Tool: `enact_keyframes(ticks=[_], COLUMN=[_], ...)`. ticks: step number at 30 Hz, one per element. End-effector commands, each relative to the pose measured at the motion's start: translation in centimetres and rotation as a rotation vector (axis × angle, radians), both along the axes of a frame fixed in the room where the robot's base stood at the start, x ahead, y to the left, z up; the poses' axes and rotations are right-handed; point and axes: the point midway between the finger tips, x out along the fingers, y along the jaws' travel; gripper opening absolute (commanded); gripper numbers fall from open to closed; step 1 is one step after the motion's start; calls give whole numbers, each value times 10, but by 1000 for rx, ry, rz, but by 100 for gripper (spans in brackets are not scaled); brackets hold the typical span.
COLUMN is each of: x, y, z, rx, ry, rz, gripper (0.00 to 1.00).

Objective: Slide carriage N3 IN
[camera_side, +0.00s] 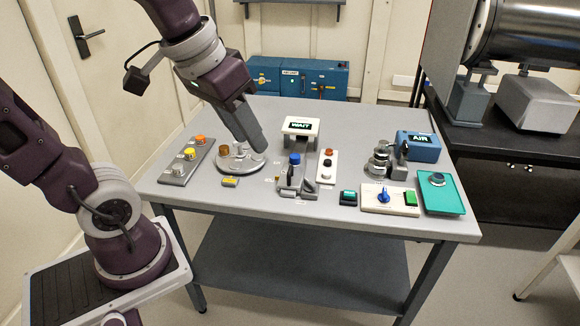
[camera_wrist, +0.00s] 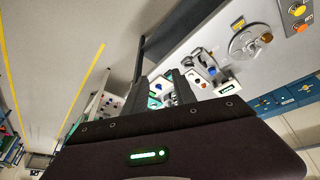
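A grey slide unit with a blue-topped knob (camera_side: 294,160) stands near the middle of the table, in front of the display reading WAIT (camera_side: 301,125). It looks like the carriage, but its label is too small to read. A grey slide unit (camera_wrist: 203,65) also shows in the wrist view. My gripper (camera_side: 258,145) hangs over the right part of the round grey plate (camera_side: 232,165), to the left of the slide unit and apart from it. In the wrist view my two dark fingers (camera_wrist: 163,88) stand apart with a gap, and nothing shows held between them.
A panel with several knobs (camera_side: 187,160) lies at the left. A strip with buttons (camera_side: 326,167) stands right of the slide. Farther right are a white switch box (camera_side: 390,199), a teal tray (camera_side: 432,203) and a blue box reading AIR (camera_side: 418,147). The table's front edge is mostly clear.

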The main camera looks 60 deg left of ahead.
Motion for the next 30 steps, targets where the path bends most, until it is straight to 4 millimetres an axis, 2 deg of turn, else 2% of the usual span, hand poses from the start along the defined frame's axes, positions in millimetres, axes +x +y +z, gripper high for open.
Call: enact_keyframes(ticks=[1, 3, 5, 6, 10, 12, 16, 24, 30], x=[34, 79, 115, 135, 178, 188, 195, 201, 204], y=[15, 41, 68, 88, 148, 170, 191, 186, 183], z=[-7, -22, -43, -61, -126, -155, -184, -232, -255], rx=[-32, -82, -126, -154, -236, -266, -295, -301, -299], ry=[52, 106, 149, 176, 243, 266, 286, 292, 289], rz=[71, 169, 255, 311, 468, 527, 583, 589, 587], gripper=[33, 33, 33, 33, 33, 33, 33, 33, 33])
